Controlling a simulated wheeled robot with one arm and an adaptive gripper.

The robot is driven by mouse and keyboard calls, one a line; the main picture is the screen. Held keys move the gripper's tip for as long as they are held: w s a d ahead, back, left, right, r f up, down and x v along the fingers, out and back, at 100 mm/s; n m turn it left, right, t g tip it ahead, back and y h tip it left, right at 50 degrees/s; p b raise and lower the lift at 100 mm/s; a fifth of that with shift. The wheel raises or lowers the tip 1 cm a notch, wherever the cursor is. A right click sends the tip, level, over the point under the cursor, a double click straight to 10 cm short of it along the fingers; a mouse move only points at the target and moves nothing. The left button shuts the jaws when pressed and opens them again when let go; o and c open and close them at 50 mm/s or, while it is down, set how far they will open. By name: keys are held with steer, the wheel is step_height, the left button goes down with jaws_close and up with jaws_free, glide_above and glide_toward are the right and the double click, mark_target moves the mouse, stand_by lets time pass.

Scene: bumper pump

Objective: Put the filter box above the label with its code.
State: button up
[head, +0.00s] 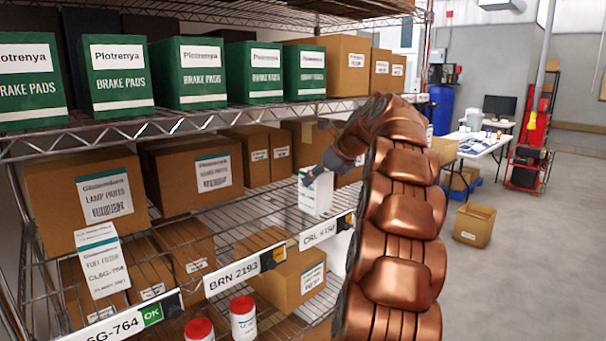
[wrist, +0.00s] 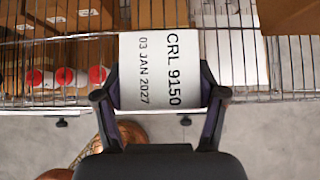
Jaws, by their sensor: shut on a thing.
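My gripper (head: 318,178) is shut on a white filter box (head: 315,198) over the middle wire shelf. In the wrist view the box (wrist: 160,70) reads CRL 9150, 03 JAN 2027, and sits between the two fingers (wrist: 160,95). The label (head: 326,230) on the shelf edge begins with CRL; its end is hard to read. The box is behind and just above this label in the head view. I cannot tell whether its base touches the wires. Another filter box (head: 101,262), CLSG-764, stands upright at the left above a label (head: 115,328) ending SG-764.
A BRN 2193 label (head: 245,270) is on the same shelf edge. Brown cartons (head: 192,172) stand at the back of the shelf. Green brake pad boxes (head: 189,72) fill the shelf above. Red-lidded bottles (head: 243,318) stand below. My arm hides part of the shelf's right side.

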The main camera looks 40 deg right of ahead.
mark_target(311, 168)
steer(key=shift+w+p, duration=0.75)
steer(key=shift+w, duration=2.05)
steer(key=shift+f, duration=0.7)
steer(key=shift+f+p, duration=0.15)
steer(key=shift+p, duration=0.15)
steer(key=o, duration=1.5)
steer(key=shift+f, duration=0.1)
steer(key=shift+o, duration=0.2)
steer(key=shift+s, duration=0.1)
steer(key=b+v, duration=0.1)
steer(key=v, duration=0.2)
steer(key=shift+s+r, duration=0.15)
steer(key=shift+r, duration=0.1)
steer(key=s+b, duration=0.3)
steer(key=s, duration=0.8)
steer(key=shift+s+a, duration=0.15)
steer(key=shift+s, duration=0.2)
